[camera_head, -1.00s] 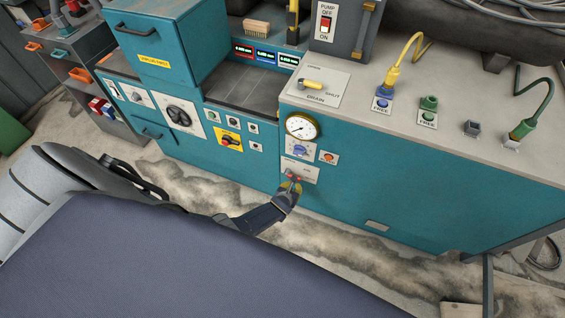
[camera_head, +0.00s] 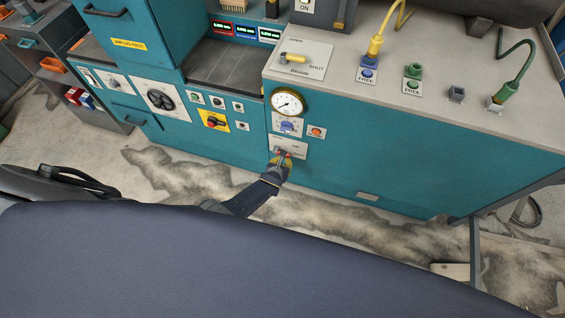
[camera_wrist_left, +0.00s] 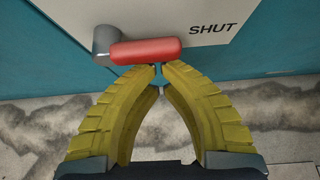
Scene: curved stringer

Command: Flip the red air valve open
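The red air valve is a lever on a white plate low on the teal console front. In the left wrist view its red handle (camera_wrist_left: 146,50) lies level from a grey pivot (camera_wrist_left: 104,40) at its left, pointing right toward the word SHUT (camera_wrist_left: 213,28). My left gripper (camera_head: 281,157) is at this plate in the head view and mostly covers the lever there. In the left wrist view its yellow fingers (camera_wrist_left: 160,70) are almost together, tips at the handle's lower edge. Nothing shows clearly between them, and I cannot tell if they touch the handle. My right gripper is not in view.
A gauge (camera_head: 287,102), a blue knob (camera_head: 287,127) and an orange button (camera_head: 316,132) sit just above the valve plate. A yellow DRAIN lever (camera_head: 293,57) and hose connectors (camera_head: 368,62) are on top. The console front to the right is mostly clear.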

